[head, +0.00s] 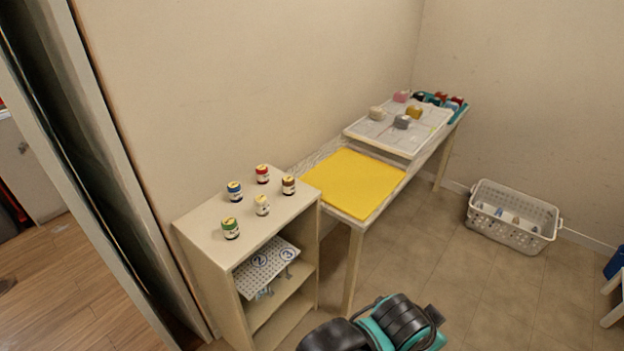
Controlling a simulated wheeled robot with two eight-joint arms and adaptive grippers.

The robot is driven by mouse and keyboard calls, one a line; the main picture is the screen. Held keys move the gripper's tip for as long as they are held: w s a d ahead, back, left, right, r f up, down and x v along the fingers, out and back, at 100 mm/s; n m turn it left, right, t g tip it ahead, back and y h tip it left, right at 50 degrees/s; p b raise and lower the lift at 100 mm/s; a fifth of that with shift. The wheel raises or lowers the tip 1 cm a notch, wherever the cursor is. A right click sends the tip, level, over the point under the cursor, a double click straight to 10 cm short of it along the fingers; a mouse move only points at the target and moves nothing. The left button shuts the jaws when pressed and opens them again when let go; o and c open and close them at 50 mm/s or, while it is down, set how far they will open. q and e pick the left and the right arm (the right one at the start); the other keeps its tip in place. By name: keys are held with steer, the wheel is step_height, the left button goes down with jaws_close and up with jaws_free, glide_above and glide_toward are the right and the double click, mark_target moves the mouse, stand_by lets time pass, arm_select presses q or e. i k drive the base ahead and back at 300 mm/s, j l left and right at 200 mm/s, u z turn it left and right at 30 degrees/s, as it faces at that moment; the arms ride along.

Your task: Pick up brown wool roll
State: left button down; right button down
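Several small wool rolls sit on the white board at the far end of the long table. A golden-brown roll (414,112) is the closest match to brown. A grey roll (402,122) is just in front of it, a cream roll (376,113) to its left and a pink roll (401,96) behind it. A black and teal part shows at the bottom edge, and I see no gripper fingers on it. Neither gripper can be made out, and no roll is held.
A yellow sheet (353,183) covers the table's near part. A teal tray (457,116) with dark and red rolls is at its far end. A low shelf (190,229) with several small jars stands at the left. A white basket (514,237) is on the floor right; floor between is clear.

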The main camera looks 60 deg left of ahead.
mark_target(289, 185)
steer(key=i+u, duration=0.1)
steer(key=u, duration=0.25)
steer(key=i+j+u, duration=0.1)
steer(key=u, duration=0.2)
steer(key=i+u, duration=0.1)
steer(key=u, duration=0.25)
steer(key=k+u, duration=0.1)
steer(key=u, duration=0.3)
steer(key=k+u, duration=0.1)
steer(key=u, duration=0.3)
steer(key=j+u, duration=0.15)
steer(key=u, duration=0.25)
steer(key=k, duration=0.05)
